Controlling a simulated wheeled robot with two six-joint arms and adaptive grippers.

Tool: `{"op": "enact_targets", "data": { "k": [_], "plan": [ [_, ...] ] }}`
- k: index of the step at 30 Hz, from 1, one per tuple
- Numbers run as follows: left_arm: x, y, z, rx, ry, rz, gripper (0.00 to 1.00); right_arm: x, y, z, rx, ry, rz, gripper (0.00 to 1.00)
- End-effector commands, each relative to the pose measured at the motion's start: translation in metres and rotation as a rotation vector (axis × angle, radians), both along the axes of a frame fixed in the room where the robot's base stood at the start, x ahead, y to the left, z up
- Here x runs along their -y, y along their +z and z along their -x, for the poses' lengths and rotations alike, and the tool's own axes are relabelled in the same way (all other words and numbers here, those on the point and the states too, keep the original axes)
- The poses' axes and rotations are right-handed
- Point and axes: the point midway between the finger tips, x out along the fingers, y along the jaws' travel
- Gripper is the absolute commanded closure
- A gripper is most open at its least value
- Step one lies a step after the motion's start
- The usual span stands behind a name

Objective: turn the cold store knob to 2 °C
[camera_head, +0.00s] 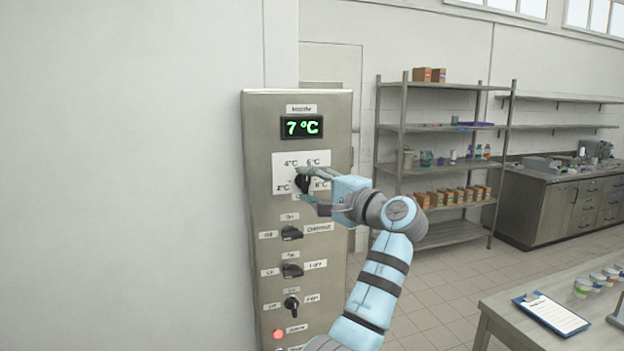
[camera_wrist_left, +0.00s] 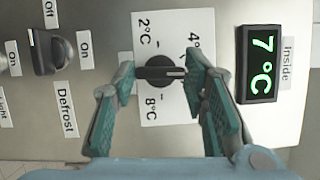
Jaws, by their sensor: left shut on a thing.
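The cold store knob (camera_wrist_left: 160,73) is black and sits on a white dial plate (camera_head: 285,160) marked 2, 4, 6 and 8 °C. In the left wrist view its bar lies level, and a pale mark on its right part faces the display side, between the 4 °C side and the opposite side. The 6 °C label is hidden there by a finger. My left gripper (camera_head: 304,183) is shut on the knob, with one finger at each end of the bar. The green display (camera_head: 302,127) reads 7 °C. My right gripper is not in view.
Below the dial on the grey panel (camera_head: 263,215) are the defrost switch (camera_head: 291,233), a light switch (camera_head: 292,270), another switch (camera_head: 291,305) and a red lamp (camera_head: 278,334). A shelf rack (camera_head: 440,170) and a table (camera_head: 510,311) with a clipboard (camera_head: 550,314) stand to the right.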

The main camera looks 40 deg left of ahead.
Motion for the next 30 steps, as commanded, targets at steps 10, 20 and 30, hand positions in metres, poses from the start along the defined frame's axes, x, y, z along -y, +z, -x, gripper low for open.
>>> {"op": "enact_targets", "data": {
  "k": [10, 20, 30],
  "plan": [
    [0.0, 0.005, 0.0, 0.266, -0.001, 0.186, 0.88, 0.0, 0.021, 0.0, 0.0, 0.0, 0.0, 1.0],
    [-0.001, 0.006, 0.001, 0.525, -0.001, 0.364, 0.88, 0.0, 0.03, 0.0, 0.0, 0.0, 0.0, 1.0],
    [-0.002, 0.007, 0.002, 0.792, -0.002, 0.547, 0.88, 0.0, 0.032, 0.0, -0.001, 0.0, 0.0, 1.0]
  ]
}}
